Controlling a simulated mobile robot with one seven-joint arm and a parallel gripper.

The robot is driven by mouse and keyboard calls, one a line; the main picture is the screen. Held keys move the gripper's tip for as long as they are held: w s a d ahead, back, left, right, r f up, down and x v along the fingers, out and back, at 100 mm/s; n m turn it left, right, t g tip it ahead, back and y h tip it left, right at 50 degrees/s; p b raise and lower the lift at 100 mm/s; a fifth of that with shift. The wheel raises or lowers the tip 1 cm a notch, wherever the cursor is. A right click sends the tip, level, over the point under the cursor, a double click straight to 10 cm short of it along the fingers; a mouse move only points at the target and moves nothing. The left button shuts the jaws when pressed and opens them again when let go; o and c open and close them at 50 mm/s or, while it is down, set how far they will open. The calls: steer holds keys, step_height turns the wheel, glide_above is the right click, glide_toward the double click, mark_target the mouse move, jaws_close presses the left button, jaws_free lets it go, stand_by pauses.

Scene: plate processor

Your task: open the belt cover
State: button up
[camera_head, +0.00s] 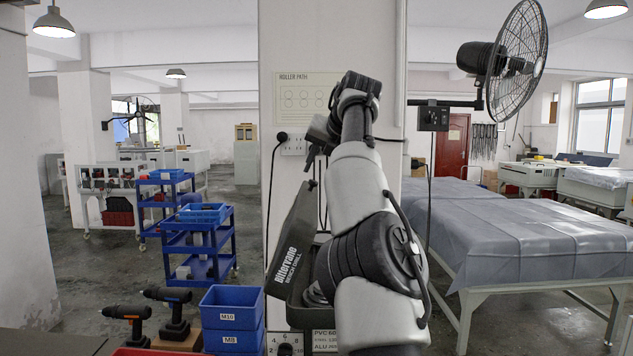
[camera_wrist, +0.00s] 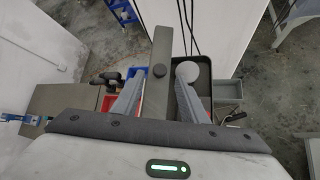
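The belt cover (camera_head: 296,232) is a dark grey lid lettered "Bittervane Bench Drill". In the head view it stands raised and tilted on the left side of the drill's housing (camera_head: 297,309), whose top is open. In the wrist view the cover (camera_wrist: 160,65) shows nearly edge-on as an upright bar. A pale round pulley (camera_wrist: 187,72) shows inside the dark housing (camera_wrist: 204,61) to its right. My gripper (camera_wrist: 160,82) is open, its fingers spread on either side of the cover with gaps visible. My arm hides much of the drill in the head view.
Blue bins (camera_head: 232,308) and two cordless drills (camera_head: 172,312) are left of the machine. A wall pillar (camera_head: 330,40) with a socket (camera_head: 294,145) stands close behind. A covered table (camera_head: 535,240) and a fan (camera_head: 517,60) are at right.

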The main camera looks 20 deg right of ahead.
steer(key=v, duration=1.2)
steer(key=shift+s, duration=0.1)
